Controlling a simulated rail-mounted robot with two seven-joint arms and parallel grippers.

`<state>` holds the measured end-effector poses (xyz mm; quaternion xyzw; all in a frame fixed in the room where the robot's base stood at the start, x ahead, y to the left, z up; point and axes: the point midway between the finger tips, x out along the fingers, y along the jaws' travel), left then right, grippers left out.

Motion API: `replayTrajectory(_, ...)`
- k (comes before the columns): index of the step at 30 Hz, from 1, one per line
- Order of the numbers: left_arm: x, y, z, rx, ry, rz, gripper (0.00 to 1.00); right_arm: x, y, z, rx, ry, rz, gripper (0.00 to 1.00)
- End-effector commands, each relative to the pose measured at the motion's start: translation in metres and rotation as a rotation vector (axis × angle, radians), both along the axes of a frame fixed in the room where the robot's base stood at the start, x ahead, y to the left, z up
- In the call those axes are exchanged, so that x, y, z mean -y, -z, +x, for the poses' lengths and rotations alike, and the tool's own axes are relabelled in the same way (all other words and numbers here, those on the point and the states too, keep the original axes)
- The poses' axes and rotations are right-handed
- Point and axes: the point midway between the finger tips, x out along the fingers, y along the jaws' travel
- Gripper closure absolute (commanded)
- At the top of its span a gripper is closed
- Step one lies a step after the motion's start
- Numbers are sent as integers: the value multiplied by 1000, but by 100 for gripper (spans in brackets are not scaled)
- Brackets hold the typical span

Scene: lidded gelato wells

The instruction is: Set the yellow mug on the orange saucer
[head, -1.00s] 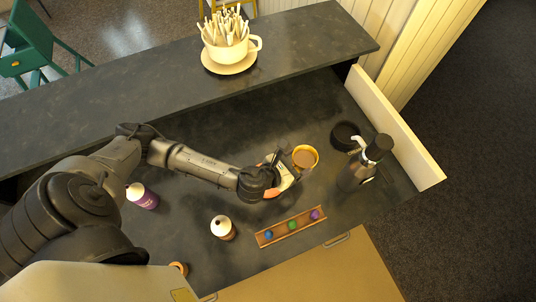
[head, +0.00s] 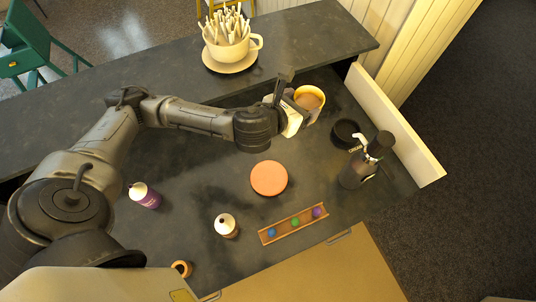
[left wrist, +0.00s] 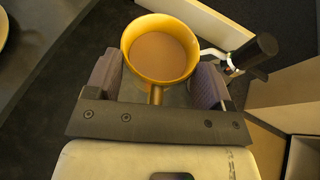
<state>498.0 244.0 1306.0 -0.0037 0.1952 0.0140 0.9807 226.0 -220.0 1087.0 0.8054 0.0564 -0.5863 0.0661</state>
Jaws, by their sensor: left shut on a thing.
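The yellow mug (head: 310,99) is upright with brown contents, held above the far part of the dark counter. My left gripper (head: 297,104) is shut on it. In the left wrist view, the mug (left wrist: 160,52) stands out beyond the gripper (left wrist: 156,85), with its handle between the two fingers. The orange saucer (head: 268,178) lies flat and empty on the counter, nearer to me and left of the mug. It is not seen in the left wrist view. My right gripper is not in view.
A tray with colored balls (head: 295,224) and a white-topped bottle (head: 226,225) stand near the front. A purple bottle (head: 145,196) is at left. A dark dispenser (head: 362,168) and black round holder (head: 346,134) are at right. A large cup of sticks (head: 229,43) tops the raised ledge.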

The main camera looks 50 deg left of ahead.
Motion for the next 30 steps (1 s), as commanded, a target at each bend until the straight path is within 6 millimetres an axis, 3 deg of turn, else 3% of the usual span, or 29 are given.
replayTrajectory(1,-10,7,3,0,7,11,55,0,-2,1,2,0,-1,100)
replayTrajectory(4,-15,19,8,3,79,8,55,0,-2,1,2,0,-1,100)
replayTrajectory(11,9,45,4,4,382,5,55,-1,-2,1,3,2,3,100)
replayTrajectory(21,60,83,-33,6,855,7,55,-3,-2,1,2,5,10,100)
replayTrajectory(30,79,114,-67,-1,1078,0,56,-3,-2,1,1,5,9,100)
